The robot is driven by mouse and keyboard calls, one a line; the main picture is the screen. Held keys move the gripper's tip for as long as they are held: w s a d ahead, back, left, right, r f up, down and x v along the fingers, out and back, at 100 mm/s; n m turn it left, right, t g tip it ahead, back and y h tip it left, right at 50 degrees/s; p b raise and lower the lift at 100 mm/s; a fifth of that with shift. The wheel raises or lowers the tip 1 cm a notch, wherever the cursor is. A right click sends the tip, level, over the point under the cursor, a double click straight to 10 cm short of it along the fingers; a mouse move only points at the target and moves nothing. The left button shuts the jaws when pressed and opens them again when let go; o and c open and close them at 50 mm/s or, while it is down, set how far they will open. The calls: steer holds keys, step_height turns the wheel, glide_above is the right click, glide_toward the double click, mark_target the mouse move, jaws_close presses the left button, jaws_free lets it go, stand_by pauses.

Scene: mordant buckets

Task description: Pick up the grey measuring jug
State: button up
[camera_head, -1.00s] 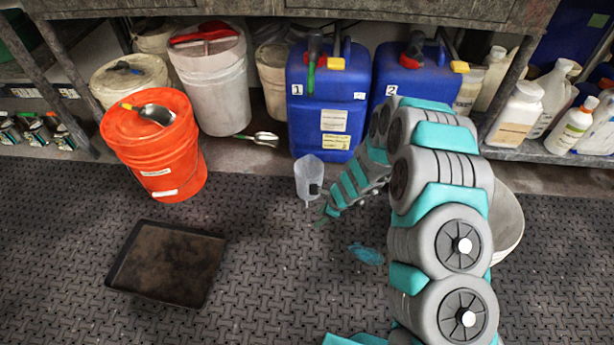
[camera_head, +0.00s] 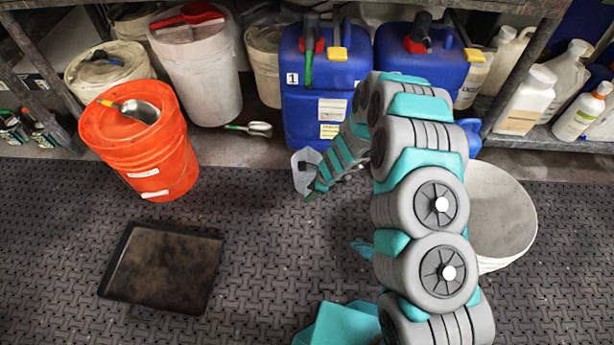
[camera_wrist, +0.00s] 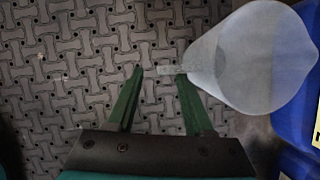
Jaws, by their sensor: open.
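The grey measuring jug (camera_head: 303,172) is translucent and stands by the front of the blue jerrycan numbered 1, partly hidden by my gripper (camera_head: 316,190) in the head view. In the wrist view the jug (camera_wrist: 265,60) fills the upper right, seen from above and at a slant. A narrow pale part, perhaps its handle or lip, points left to just beyond the space between my fingertips. My gripper (camera_wrist: 160,74) is open, with two green fingers. The right fingertip is close beside the jug's body; I cannot tell whether it touches.
Blue jerrycans (camera_head: 320,85) stand close behind the jug. An orange bucket (camera_head: 145,150) with a metal scoop on its lid and a dark tray (camera_head: 162,268) are at left. A white bucket (camera_head: 500,215) stands right of my arm. A small scoop (camera_head: 258,128) lies behind.

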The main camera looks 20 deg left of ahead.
mark_target(305, 196)
steer(key=x, duration=0.5)
steer(key=shift+w, duration=0.2)
steer(key=shift+r, duration=0.1)
jaws_close()
stand_by(1.1)
